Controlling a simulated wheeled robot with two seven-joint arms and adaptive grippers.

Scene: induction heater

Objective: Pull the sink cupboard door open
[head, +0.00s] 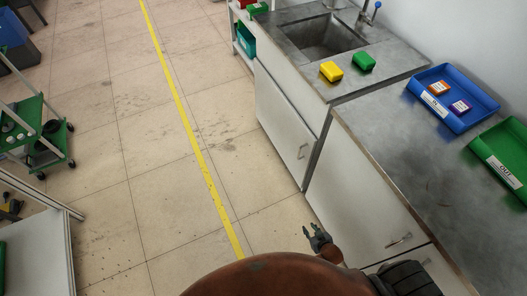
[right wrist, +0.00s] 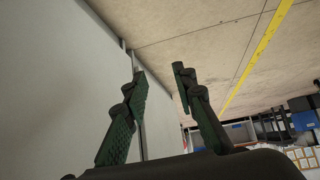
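The sink cupboard door (head: 279,122) is a pale panel below the sink counter, and it looks shut. Its small metal handle (head: 302,151) is near the door's right edge. My right gripper (head: 317,236) is open and empty. In the head view it is below the door and its handle, in front of the neighbouring cupboard, and apart from the handle. The right wrist view shows its two dark green fingers spread (right wrist: 158,73), with a pale flat panel (right wrist: 50,90) to the left. I cannot make out the handle there. My left gripper is not in view.
The sink (head: 322,37) is set in the counter, with a yellow block (head: 331,71) and green block (head: 363,62) beside it. A neighbouring cupboard front (head: 355,195) is close to my right gripper. A blue tray (head: 470,112) and green tray (head: 505,165) are on the worktop.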

